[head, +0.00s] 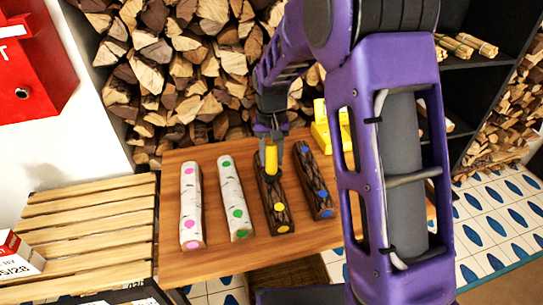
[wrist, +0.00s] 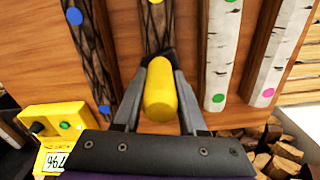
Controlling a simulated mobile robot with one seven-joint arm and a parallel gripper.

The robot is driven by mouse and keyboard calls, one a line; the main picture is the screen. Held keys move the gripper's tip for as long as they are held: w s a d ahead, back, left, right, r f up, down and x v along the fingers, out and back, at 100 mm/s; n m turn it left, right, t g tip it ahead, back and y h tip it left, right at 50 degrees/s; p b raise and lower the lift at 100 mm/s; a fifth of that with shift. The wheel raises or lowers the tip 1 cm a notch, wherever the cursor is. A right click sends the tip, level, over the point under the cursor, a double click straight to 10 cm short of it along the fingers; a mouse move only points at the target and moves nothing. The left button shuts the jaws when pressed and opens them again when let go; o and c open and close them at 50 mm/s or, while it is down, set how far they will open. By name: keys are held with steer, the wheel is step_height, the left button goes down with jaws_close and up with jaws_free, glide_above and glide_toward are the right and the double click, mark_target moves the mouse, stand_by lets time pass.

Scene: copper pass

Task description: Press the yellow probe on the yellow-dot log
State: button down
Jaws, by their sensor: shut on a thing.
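My gripper (head: 271,143) is shut on the yellow probe (head: 271,158), which also shows between my fingers in the wrist view (wrist: 160,92). The probe is over the far end of the dark-barked yellow-dot log (head: 272,190). Whether its tip touches the bark is hidden. Two yellow dots show at the log's near part, one on top (head: 279,208) and one at the near end (head: 282,229). In the wrist view the log (wrist: 157,35) runs away beyond the probe, and one yellow dot (wrist: 155,2) shows at the top edge.
On the wooden board (head: 225,258), a dark blue-dot log (head: 313,178) lies right, and white green-dot (head: 232,190) and pink-dot (head: 191,215) logs lie left. A yellow meter (wrist: 60,130) with a digit display stands near the blue-dot log. Stacked firewood (head: 160,60) is behind.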

mark_target(272, 145)
steer(key=shift+f, duration=0.4)
stand_by(1.0)
steer(key=shift+r, duration=0.15)
steer(key=shift+r+p, duration=1.5)
steer(key=shift+r, duration=1.9)
